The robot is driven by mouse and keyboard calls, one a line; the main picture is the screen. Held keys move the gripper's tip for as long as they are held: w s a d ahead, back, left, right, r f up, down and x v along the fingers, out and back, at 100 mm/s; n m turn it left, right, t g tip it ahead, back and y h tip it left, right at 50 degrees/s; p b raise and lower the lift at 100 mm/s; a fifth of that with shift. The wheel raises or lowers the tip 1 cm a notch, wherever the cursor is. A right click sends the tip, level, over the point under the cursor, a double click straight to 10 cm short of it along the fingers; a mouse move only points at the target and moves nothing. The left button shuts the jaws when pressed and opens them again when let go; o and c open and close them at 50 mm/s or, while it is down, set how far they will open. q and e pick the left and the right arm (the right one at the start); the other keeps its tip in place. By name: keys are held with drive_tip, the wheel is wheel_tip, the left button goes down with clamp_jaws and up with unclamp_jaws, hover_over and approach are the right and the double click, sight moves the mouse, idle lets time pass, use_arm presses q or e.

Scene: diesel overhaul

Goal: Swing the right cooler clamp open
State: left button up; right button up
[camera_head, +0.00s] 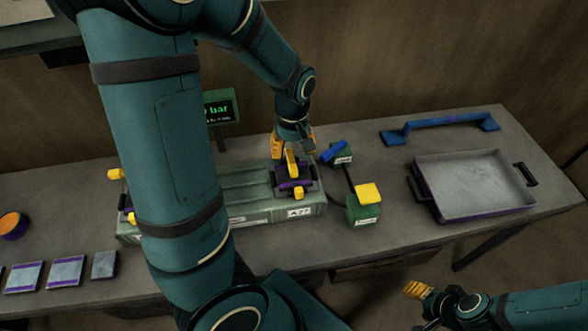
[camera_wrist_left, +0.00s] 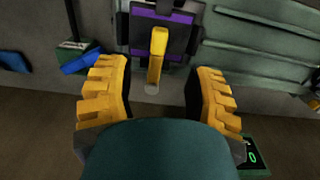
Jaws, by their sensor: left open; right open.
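The cooler (camera_head: 250,212) is a ribbed grey-green box on the workbench, partly hidden behind my left arm. The right cooler clamp (camera_head: 283,187) is a dark and purple bracket at its right end, with a yellow lever (camera_head: 291,163) sticking up. In the left wrist view the lever (camera_wrist_left: 157,55) stands between the fingers, apart from both. My left gripper (camera_head: 293,148) is open just above and behind the clamp; its two yellow fingers also show in the left wrist view (camera_wrist_left: 160,75). My right gripper (camera_head: 416,291) is open and empty, off the bench's front edge.
Right of the clamp stand a green box with a blue lever (camera_head: 333,152) and a green box with a yellow top (camera_head: 368,193). A grey tray (camera_head: 475,185) and a blue bar (camera_head: 440,124) lie further right. A display (camera_head: 219,108) stands behind the cooler.

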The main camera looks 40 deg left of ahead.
sight(293, 168)
use_arm(q)
wheel_tip(293, 168, down, 8)
drive_tip(key=shift+f+b, duration=0.1)
drive_tip(key=shift+b, duration=0.9)
drive_tip(key=shift+w, duration=0.1)
clamp_jaws()
